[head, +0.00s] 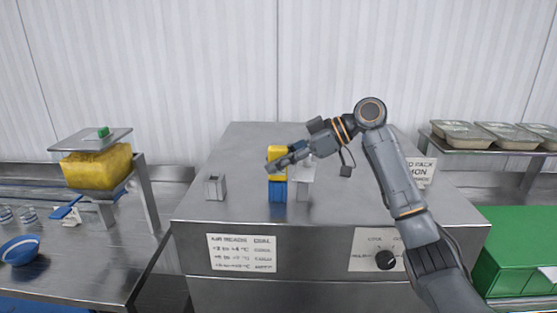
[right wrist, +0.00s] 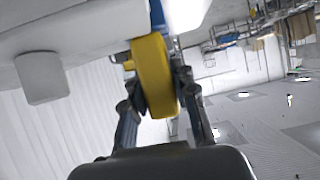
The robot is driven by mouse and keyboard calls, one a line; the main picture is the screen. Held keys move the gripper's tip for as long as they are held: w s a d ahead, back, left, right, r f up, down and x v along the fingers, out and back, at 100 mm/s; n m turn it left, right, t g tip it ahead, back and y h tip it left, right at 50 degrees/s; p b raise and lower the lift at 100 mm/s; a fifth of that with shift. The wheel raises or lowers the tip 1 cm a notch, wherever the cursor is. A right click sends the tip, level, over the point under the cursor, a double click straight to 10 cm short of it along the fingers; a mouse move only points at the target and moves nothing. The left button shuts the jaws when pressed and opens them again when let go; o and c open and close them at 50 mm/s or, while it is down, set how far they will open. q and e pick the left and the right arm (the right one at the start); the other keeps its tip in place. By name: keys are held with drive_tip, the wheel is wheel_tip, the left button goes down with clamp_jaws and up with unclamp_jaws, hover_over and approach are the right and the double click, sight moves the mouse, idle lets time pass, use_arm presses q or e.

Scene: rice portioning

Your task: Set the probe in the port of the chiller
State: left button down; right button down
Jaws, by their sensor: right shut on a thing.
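The chiller (head: 245,140) is a large steel box in the middle of the head view. My right gripper (head: 276,165) is shut on a yellow piece, which I take to be the probe (head: 277,152), above the chiller's top. The probe also shows between the fingers in the right wrist view (right wrist: 153,75). A blue part (head: 277,192) shows directly below it; I cannot tell whether they are joined. A small grey metal block (head: 215,188), possibly the port, stands to the left, apart from the probe. My left gripper is not in view.
Covered trays (head: 463,134) and a green crate (head: 520,240) are on the right.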

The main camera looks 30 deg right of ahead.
idle(0.3)
drive_tip(key=c, duration=1)
unclamp_jaws()
drive_tip(key=shift+f, duration=0.1)
drive_tip(key=shift+o, duration=0.3)
drive_tip(key=o, duration=0.5)
drive_tip(key=shift+c, duration=0.2)
drive_tip(key=shift+r+p, duration=3.5)
drive_tip(key=shift+r, duration=0.55)
